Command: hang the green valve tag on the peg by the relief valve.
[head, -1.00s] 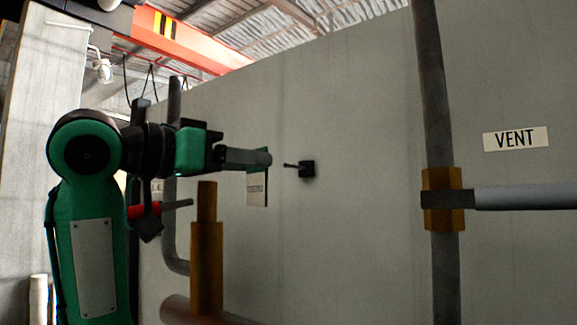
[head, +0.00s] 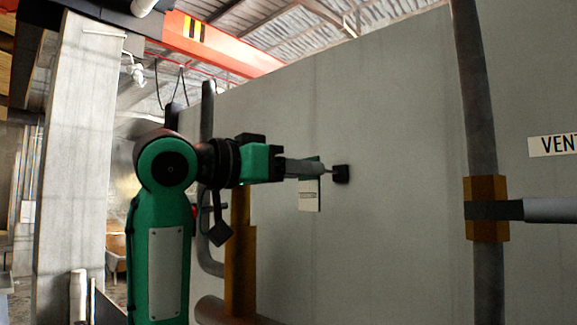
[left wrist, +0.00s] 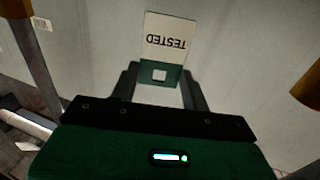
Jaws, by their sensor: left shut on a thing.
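The green valve tag (head: 309,196), with a pale label face, hangs from my left gripper (head: 318,168) in the head view. In the left wrist view, the tag (left wrist: 167,40) reads TESTED upside down, and its green end with a square hole lies between the fingers. My left gripper is shut on the tag. The peg's black block (head: 341,174) is on the grey wall just right of the fingertips. The peg's shaft overlaps the fingertips, and I cannot tell whether it is in the hole. My right gripper is not in view.
A brass-coloured fitting (head: 240,265) stands on pipework below my left arm. A vertical grey pipe (head: 478,110) with a brass-coloured block (head: 487,208) is to the right. A VENT sign (head: 556,145) is at the right edge. The wall between peg and pipe is clear.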

